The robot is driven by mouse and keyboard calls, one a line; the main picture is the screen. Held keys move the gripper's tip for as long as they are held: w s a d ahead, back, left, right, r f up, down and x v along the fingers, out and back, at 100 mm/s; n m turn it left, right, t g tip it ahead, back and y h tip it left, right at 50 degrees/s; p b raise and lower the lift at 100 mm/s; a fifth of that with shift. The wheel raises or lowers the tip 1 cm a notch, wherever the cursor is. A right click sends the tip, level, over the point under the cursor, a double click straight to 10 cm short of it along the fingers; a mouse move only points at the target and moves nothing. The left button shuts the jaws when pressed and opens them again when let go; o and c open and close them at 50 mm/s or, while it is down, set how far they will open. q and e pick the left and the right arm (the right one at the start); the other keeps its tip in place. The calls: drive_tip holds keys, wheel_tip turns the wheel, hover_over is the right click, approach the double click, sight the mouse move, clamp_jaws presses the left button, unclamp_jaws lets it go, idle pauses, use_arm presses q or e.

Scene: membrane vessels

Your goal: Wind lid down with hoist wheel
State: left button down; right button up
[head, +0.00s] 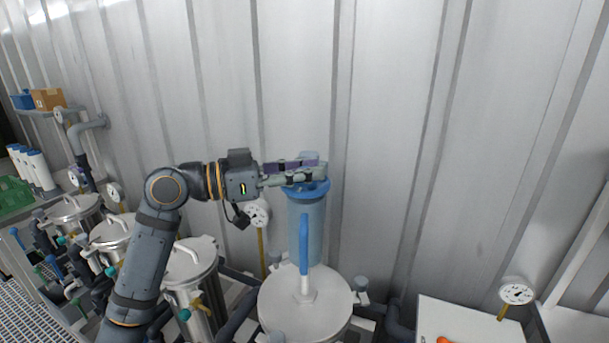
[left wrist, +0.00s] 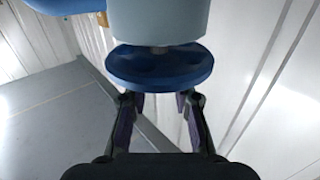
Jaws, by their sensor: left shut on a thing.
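My left gripper (head: 318,170) reaches in from the left and is shut on the blue hoist wheel (head: 318,188) at the top of a blue cylinder (head: 316,225). In the left wrist view the wheel (left wrist: 160,72) is a flat blue disc beside a pale blue body, with the fingers (left wrist: 160,104) on either side of its lower edge. Part of the wheel is hidden behind the fingers in the head view. The round metal lid (head: 290,312) lies below and in front of the cylinder, with an upright blue handle (head: 304,245). My right gripper is not in view.
Several steel vessels with lids (head: 190,258) stand to the left, with pipes and gauges around them. A gauge (head: 256,213) stands close under my left gripper. A white cabinet (head: 465,318) is at the lower right. A corrugated metal wall (head: 400,130) is behind.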

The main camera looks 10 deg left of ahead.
use_arm(q)
drive_tip(key=shift+m+g+h, duration=0.5)
drive_tip(key=shift+m+g, duration=0.3)
drive_tip(key=shift+g, duration=0.3)
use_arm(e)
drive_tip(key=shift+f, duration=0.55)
use_arm(q)
drive_tip(key=c, duration=1.1)
unclamp_jaws()
drive_tip(key=shift+a, duration=0.1)
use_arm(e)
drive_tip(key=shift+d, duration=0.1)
use_arm(q)
drive_tip(key=shift+a, duration=0.3)
drive_tip(key=v, duration=0.6)
drive_tip(key=shift+s+a, duration=0.25)
drive_tip(key=shift+a, duration=0.05)
